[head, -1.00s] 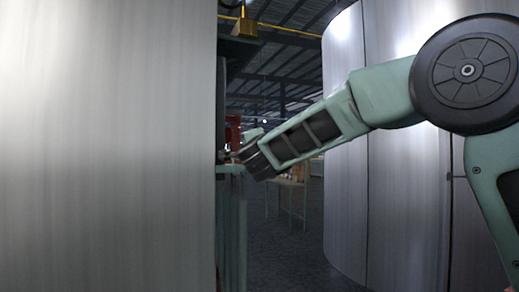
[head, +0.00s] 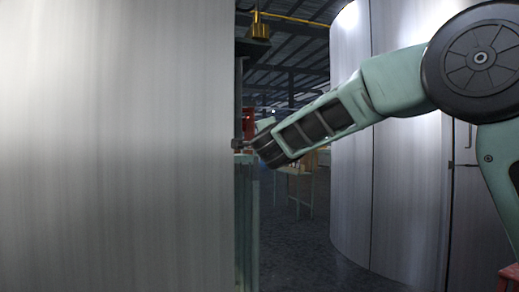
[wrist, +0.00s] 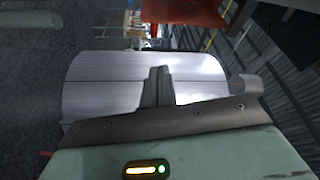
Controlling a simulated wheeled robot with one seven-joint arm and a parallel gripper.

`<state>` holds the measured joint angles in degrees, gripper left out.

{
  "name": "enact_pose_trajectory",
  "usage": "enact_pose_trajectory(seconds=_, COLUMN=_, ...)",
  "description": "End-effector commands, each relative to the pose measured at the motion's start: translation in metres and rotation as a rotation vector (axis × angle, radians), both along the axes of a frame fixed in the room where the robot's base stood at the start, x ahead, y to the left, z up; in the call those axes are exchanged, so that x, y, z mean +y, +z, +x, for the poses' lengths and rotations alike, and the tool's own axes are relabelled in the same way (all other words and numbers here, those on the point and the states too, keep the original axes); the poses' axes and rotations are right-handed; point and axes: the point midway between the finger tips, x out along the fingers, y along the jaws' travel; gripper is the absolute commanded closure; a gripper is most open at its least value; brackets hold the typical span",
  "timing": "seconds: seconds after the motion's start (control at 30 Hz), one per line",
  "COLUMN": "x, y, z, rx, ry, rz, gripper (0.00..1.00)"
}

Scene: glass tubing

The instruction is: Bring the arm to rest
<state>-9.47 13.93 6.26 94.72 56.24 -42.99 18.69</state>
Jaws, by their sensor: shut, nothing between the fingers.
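My arm reaches in from the right of the head view, bent at a large dark round joint. My gripper (head: 243,146) is at its far end, small and partly hidden near the right edge of the big metal panel on the left. In the wrist view my gripper (wrist: 158,72) shows its fingers together, with nothing between them. No glass tubing can be made out in either view.
A tall brushed-metal panel (head: 115,150) fills the left, close to my gripper. Curved metal casing (head: 385,190) stands behind my arm. A table (head: 300,180) stands in the gap between them, with dark floor (head: 300,245) around it. A brass-coloured fitting (head: 260,27) is above.

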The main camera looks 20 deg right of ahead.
Motion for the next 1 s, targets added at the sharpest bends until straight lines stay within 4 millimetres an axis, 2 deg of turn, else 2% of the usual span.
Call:
enact_pose_trajectory(seconds=0.13, x=-0.001, y=-0.001, z=0.001, rx=0.0, ry=-0.001, rz=0.0, gripper=1.0)
enact_pose_trajectory(seconds=0.2, x=0.0, y=-0.01, z=-0.001, rx=0.033, ry=0.023, rz=-0.036, gripper=1.0)
enact_pose_trajectory(seconds=0.27, x=0.002, y=-0.03, z=-0.004, rx=0.098, ry=0.07, rz=-0.103, gripper=1.0)
enact_pose_trajectory(seconds=0.37, x=0.008, y=-0.082, z=-0.017, rx=0.266, ry=0.191, rz=-0.263, gripper=1.0)
enact_pose_trajectory(seconds=0.5, x=0.008, y=-0.173, z=-0.061, rx=0.55, ry=0.385, rz=-0.488, gripper=1.0)
enact_pose_trajectory(seconds=0.57, x=0.005, y=-0.209, z=-0.085, rx=0.667, ry=0.464, rz=-0.565, gripper=1.0)
enact_pose_trajectory(seconds=0.6, x=0.002, y=-0.232, z=-0.104, rx=0.743, ry=0.517, rz=-0.612, gripper=1.0)
enact_pose_trajectory(seconds=0.7, x=-0.007, y=-0.283, z=-0.153, rx=0.922, ry=0.64, rz=-0.711, gripper=1.0)
enact_pose_trajectory(seconds=0.8, x=-0.016, y=-0.321, z=-0.199, rx=1.071, ry=0.747, rz=-0.782, gripper=1.0)
enact_pose_trajectory(seconds=1.0, x=-0.034, y=-0.367, z=-0.275, rx=1.289, ry=0.91, rz=-0.867, gripper=1.0)
